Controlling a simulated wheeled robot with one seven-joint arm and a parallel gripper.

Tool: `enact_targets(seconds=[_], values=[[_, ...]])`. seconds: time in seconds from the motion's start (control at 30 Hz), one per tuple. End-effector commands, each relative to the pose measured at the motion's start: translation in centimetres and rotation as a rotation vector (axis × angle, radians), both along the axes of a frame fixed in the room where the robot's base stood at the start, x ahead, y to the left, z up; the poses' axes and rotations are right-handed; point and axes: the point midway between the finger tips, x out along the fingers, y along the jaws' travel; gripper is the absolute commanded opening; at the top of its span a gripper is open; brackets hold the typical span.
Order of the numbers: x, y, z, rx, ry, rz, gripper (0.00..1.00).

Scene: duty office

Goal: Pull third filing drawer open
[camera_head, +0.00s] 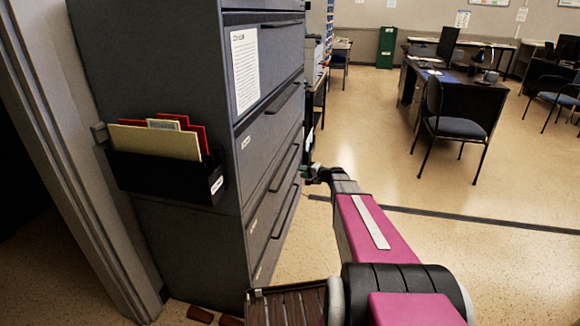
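The dark grey filing cabinet (180,60) stands upright at the left, its drawer fronts facing right and seen at a steep angle. The fronts look flush, with long dark handles. Counting is uncertain because the top is cut off; the third drawer appears to be the one with the middle visible handle (284,168). My magenta arm reaches forward along the fronts. My gripper (312,173) is small and dark, close to the cabinet's far front edge at about that handle's height. Its fingers are too small to make out, and contact with a handle cannot be told.
A black wall pocket with folders (160,140) hangs on the cabinet's side. A door frame (70,170) stands at the left. A slatted brown surface (290,305) is at the bottom. Open floor (400,180) lies right of the cabinet, with a chair (450,125) and desk beyond.

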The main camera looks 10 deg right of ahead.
Motion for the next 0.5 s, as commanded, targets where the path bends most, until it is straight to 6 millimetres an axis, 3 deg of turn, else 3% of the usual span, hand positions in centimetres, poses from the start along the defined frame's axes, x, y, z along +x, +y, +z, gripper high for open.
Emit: enact_targets(seconds=[0.2,0.5], values=[[1.8,-0.9,0.2,0.049,-0.024,-0.039,0.25],[5.0,2.2,-0.6,0.048,-0.022,-0.036,0.25]])
